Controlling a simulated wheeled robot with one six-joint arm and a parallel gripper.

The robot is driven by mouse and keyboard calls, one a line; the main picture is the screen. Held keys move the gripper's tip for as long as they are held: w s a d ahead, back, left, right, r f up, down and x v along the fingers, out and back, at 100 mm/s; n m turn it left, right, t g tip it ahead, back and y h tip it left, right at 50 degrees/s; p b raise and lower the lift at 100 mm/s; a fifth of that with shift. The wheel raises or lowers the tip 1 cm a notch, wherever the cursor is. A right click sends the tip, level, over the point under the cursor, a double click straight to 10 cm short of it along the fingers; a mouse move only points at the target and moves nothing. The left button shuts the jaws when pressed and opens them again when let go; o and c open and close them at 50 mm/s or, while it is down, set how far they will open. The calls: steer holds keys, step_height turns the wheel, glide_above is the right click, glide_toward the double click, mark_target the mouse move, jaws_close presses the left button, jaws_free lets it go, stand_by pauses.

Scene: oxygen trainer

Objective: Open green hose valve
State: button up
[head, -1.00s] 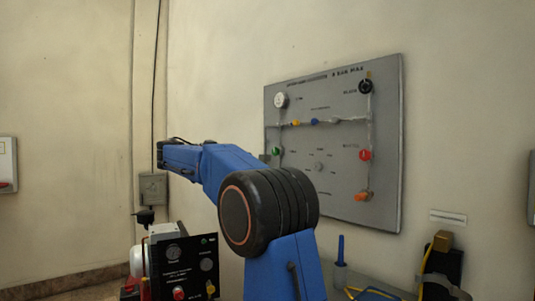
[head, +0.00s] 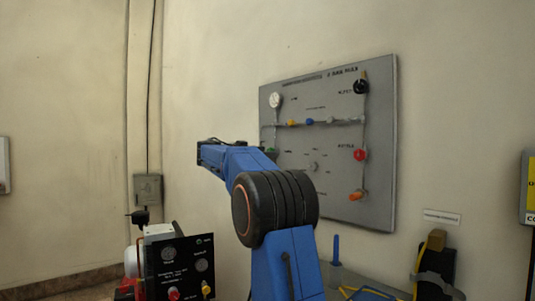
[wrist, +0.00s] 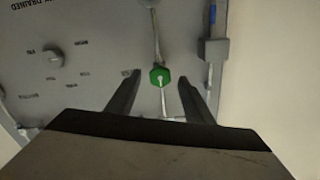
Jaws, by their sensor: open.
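The green hose valve (wrist: 159,76) is a small green knob on a thin pipe on the grey panel. In the wrist view it sits between the tips of my gripper (wrist: 161,82), which is open with a finger on each side and a gap to both. I cannot tell how far in depth the fingertips are from the knob. In the head view my blue arm reaches to the panel's left side, and only a bit of the green valve (head: 271,153) shows behind the arm. The gripper's fingers cannot be made out there.
In the wrist view a grey box with a blue part (wrist: 215,48) stands right of the fingers. A black control box (head: 180,262) stands below left.

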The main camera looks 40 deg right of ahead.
steer(key=shift+d, duration=1.1)
steer(key=c, duration=1.1)
steer(key=shift+o, duration=0.2)
steer(key=shift+n, duration=3)
steer(key=o, duration=1.1)
steer(key=shift+c, duration=0.2)
